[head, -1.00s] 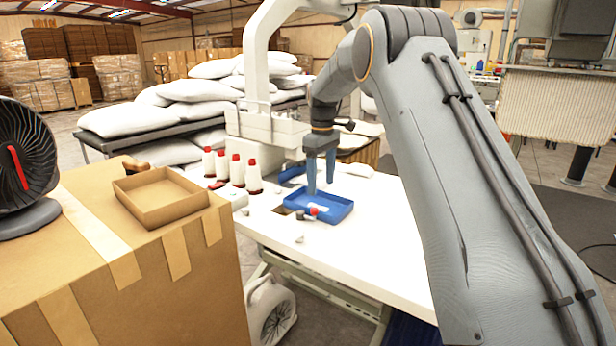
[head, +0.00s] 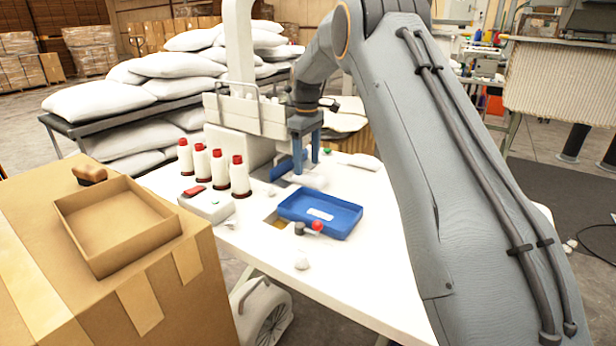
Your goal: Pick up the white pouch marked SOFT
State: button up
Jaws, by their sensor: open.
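No lettering SOFT is readable at this size. A small white lumpy piece (head: 311,180), possibly a pouch, lies on the white table behind the blue tray. A flatter white piece (head: 362,161) lies further back to the right, and a small white lump (head: 302,263) lies near the front edge. My gripper (head: 306,163) points down with its blue fingers apart, just above or behind the first white piece. I cannot tell whether they touch it. Nothing shows between the fingers.
The blue tray (head: 344,223) holds a pale label-like patch. A red-topped knob (head: 317,226) stands at its front. Several red-capped white cones (head: 221,167) stand left. A cardboard box (head: 60,285) carries an open carton (head: 150,245). The table's front right is clear.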

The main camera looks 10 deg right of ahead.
aim_at(309, 172)
jog(key=f+p, duration=0.1)
jog(key=f, duration=0.1)
jog(key=f+p, duration=0.1)
jog(key=f, duration=0.1)
jog(key=shift+s+d+f, duration=0.1)
jog(key=shift+d+f, duration=0.1)
jog(key=shift+f, duration=0.2)
jog(key=c, duration=1.2)
jog(key=shift+r, duration=0.1)
